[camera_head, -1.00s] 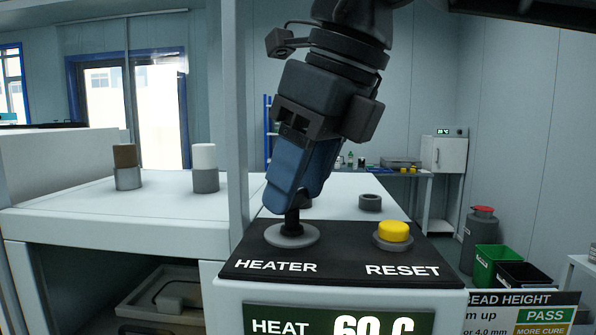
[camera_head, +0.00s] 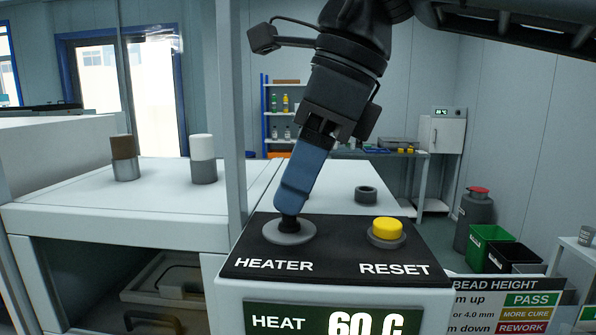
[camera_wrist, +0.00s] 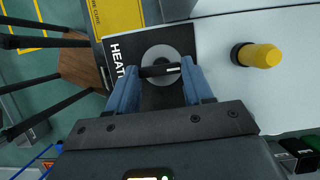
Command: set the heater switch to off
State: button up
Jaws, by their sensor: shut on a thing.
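The heater switch is a small black knob on a round grey base (camera_head: 289,233) on the black panel top, beside the white word HEATER. My gripper (camera_head: 291,208) comes down on it at a tilt, its blue fingers at the knob. In the wrist view, the two fingers (camera_wrist: 160,73) close on both sides of the black knob (camera_wrist: 161,70), which bears a pale mark; the grey disc (camera_wrist: 162,52) shows behind it. In the head view the fingers overlap and hide most of the knob. The display (camera_head: 335,322) below reads HEAT 60 C.
A yellow RESET button (camera_head: 387,229) stands right of the switch on the same panel. A dark ring (camera_head: 366,194) lies on the white top behind. A grey upright post (camera_head: 234,120) stands close left of my gripper. Two capped cylinders stand on the left bench.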

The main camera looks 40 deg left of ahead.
jog(key=o, duration=1)
jog(key=shift+o, duration=0.2)
jog(key=b+v, duration=0.1)
jog(key=v, duration=0.6)
jog(key=shift+d+r, duration=0.15)
jog(key=shift+r, duration=0.2)
